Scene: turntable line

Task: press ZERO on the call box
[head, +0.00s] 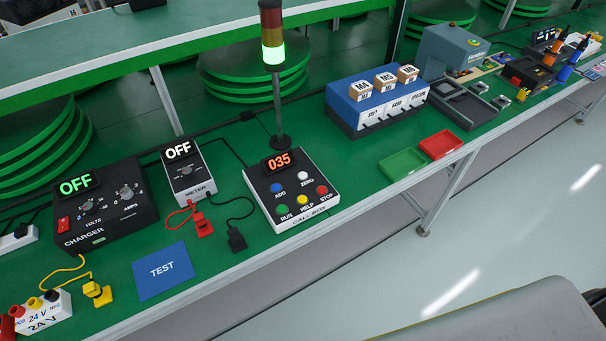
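The call box (291,198) is a white and black unit on the green bench near the middle of the head view. The ZERO button (303,176) is white, at the upper right of the button panel. A blue ADD button (276,188) is to its left. Below are a green RUN button (282,210), a yellow HELP button (302,200) and a red STOP button (321,190). Neither of my grippers shows in the head view.
A signal tower (272,50) glowing green stands behind the call box. To the left are a meter (189,174) and a charger (100,215), both reading OFF, and a blue TEST mat (163,270). Green (402,164) and red (440,145) trays lie to the right.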

